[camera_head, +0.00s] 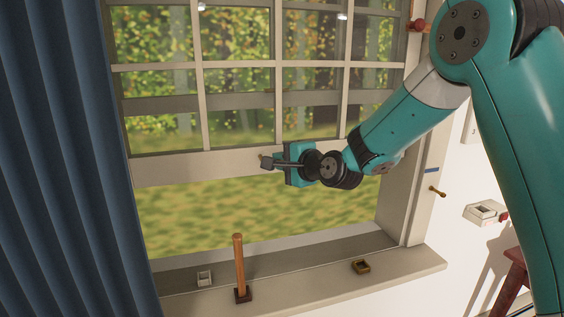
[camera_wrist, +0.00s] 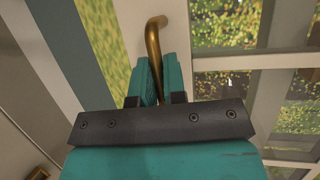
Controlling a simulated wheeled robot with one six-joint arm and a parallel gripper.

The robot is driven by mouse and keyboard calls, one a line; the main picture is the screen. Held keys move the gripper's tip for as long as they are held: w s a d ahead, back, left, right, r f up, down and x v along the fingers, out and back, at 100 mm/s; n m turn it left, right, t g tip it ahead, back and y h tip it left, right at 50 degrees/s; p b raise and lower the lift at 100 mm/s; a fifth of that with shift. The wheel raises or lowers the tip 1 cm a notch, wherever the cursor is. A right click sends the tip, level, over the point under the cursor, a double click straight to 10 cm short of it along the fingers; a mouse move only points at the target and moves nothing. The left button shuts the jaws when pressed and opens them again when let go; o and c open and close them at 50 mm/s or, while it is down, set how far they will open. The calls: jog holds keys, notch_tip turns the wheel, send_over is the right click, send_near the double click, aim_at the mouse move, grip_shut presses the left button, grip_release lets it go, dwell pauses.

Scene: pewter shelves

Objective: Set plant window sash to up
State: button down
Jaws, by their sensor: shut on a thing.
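The window sash, a pale frame with several panes, has its bottom rail (camera_head: 170,168) about halfway up the opening in the head view. An open gap with blurred grass shows below it. My gripper (camera_head: 268,161) is at the bottom rail, near its middle. In the wrist view a bent brass handle (camera_wrist: 154,38) runs between the teal fingers of my gripper (camera_wrist: 162,82), which is shut on it. The handle's lower part is hidden by the gripper.
A blue curtain (camera_head: 60,160) hangs at the left.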

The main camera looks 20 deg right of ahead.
jog(key=c, duration=1.2)
grip_release()
jog(key=b+v, duration=0.5)
jog(key=v, duration=1.2)
jog(key=shift+s, duration=0.15)
